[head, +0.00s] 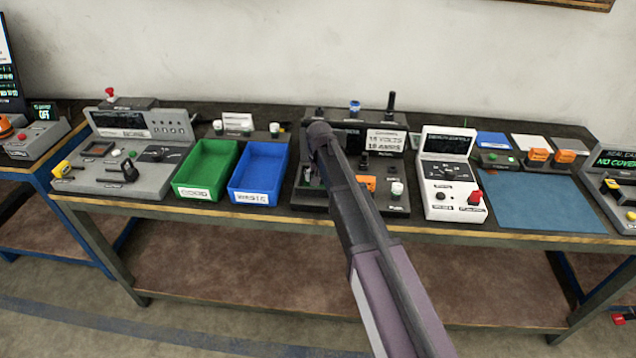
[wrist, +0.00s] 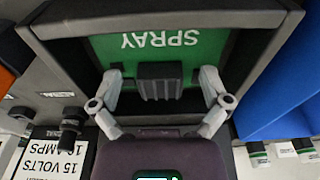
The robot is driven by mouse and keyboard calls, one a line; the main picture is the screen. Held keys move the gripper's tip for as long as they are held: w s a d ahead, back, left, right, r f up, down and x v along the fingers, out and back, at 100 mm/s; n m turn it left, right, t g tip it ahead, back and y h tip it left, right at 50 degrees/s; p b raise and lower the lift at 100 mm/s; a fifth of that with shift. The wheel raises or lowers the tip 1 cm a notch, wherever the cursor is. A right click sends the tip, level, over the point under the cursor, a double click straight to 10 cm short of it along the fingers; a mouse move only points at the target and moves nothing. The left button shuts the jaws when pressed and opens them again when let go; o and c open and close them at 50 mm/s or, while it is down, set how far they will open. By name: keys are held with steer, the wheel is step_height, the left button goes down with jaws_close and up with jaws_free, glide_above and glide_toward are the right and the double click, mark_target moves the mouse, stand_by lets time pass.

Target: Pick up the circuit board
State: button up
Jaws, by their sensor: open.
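A green circuit board (wrist: 105,52) marked SPRAY shows in the wrist view, set inside a dark grey housing (wrist: 170,15). A black ribbed block (wrist: 160,80) stands at the middle of the board. My gripper (wrist: 161,76) is open, with one finger on each side of the block and a gap at both sides. I cannot tell how far the fingertips are above the board. In the head view my arm covers the gripper and most of the board at the middle station (head: 310,198).
A green bin (head: 207,168) and a blue bin (head: 260,172) stand left of the station. A white and grey control box (head: 450,172) and a blue mat (head: 542,200) are to the right. Knobs stand up at the station's back. The bench's lower shelf is bare.

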steer(key=c, duration=1.3)
steer(key=shift+r, duration=0.2)
step_height(320, 180, up, 10)
steer(key=p, duration=1)
steer(key=shift+f, duration=0.2)
